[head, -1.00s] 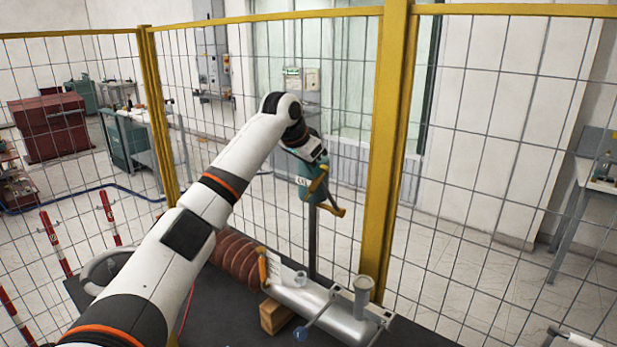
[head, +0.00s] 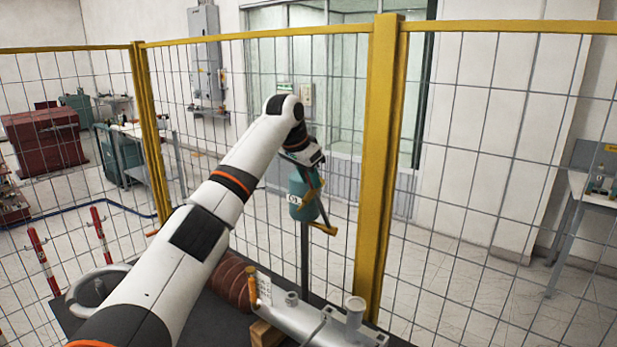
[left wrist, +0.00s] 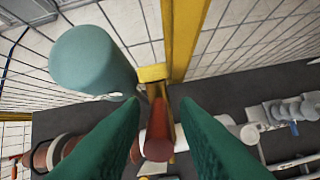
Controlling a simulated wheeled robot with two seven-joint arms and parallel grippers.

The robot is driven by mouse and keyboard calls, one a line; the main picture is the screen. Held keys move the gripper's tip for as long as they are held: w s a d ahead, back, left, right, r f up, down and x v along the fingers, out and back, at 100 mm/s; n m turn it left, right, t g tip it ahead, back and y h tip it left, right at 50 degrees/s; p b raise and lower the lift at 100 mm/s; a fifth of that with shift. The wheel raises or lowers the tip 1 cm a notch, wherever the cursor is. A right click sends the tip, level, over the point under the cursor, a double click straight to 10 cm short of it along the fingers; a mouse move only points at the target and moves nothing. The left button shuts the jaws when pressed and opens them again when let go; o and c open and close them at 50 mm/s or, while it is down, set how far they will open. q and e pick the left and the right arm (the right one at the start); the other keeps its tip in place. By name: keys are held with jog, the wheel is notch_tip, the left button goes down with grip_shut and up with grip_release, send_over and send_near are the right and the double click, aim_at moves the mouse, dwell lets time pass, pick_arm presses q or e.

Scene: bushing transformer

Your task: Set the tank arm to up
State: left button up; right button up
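The teal tank (head: 298,202) stands on a dark post beside the fence; in the left wrist view it is the rounded teal body (left wrist: 92,62) at upper left. A yellow bar (head: 322,229) sticks out at its lower right. In the left wrist view a yellow bracket (left wrist: 153,73) joins a reddish arm with a rounded end (left wrist: 157,147). My left gripper (left wrist: 160,104) is open, its green fingers on either side of this arm with visible gaps. In the head view the gripper (head: 316,180) overlaps the tank, so contact is unclear. My right gripper is out of view.
A yellow fence post (head: 378,150) and wire mesh stand close behind and right of the tank. Below, a dark table (head: 215,325) bears a silver cylinder (head: 300,322) with upright fittings and a ribbed brown bushing (head: 230,280).

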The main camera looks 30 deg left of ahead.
pick_arm(q)
jog(key=shift+o, duration=0.2)
jog(key=shift+s+r, duration=0.15)
jog(key=shift+r, duration=0.15)
jog(key=b+v, duration=0.3)
jog(key=v, duration=0.8)
